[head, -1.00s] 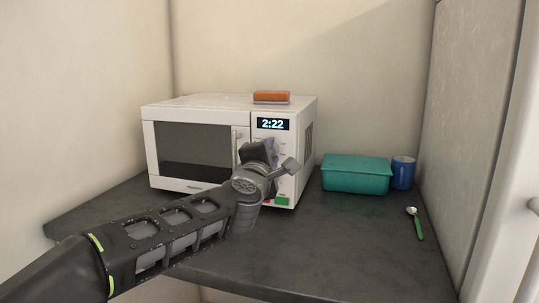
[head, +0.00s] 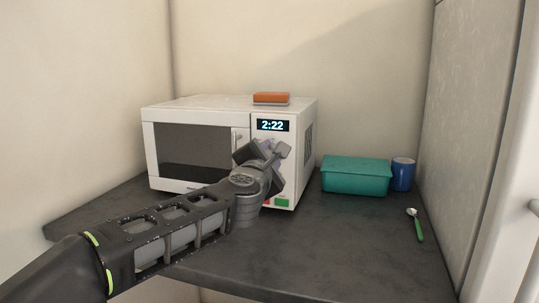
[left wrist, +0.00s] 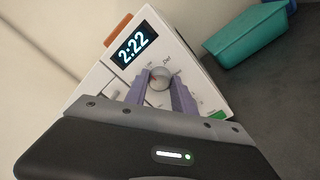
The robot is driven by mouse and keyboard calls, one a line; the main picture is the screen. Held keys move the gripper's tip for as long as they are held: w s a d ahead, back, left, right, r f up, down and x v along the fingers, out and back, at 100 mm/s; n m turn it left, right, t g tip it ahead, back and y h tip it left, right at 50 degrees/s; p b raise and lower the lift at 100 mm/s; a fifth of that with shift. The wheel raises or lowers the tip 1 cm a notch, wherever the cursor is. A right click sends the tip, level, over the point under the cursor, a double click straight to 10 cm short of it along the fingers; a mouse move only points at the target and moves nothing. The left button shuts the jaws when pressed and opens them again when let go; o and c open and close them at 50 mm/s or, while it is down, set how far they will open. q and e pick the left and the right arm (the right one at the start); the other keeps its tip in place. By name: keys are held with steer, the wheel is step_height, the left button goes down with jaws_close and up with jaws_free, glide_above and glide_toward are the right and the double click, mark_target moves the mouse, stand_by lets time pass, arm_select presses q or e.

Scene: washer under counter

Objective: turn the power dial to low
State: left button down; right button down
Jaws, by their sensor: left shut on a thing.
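The white microwave (head: 195,104) stands on the dark counter, its display reading 2:22. My left gripper (head: 268,150) is at its control panel, in front of the dials, and hides most of the panel below the display in the head view. In the left wrist view, a round grey dial (left wrist: 160,74) sits between the two purple fingers of the left gripper (left wrist: 159,86), which are shut on it. The small marks around the dial are too blurred to read for certain. My right gripper is in neither view.
An orange-brown block (head: 271,98) lies on top of the microwave. A teal lidded box (head: 355,176), a blue mug (head: 403,174) and a green-handled spoon (head: 416,225) are on the counter at right. The counter front (head: 320,245) is clear. Walls enclose the sides.

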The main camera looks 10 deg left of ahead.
arm_select(q)
steer(key=c, duration=1.1)
jaws_free()
steer(key=shift+o, duration=0.2)
steer(key=s, duration=0.7)
steer(key=shift+s+d, duration=0.15)
steer(key=shift+s, duration=0.2)
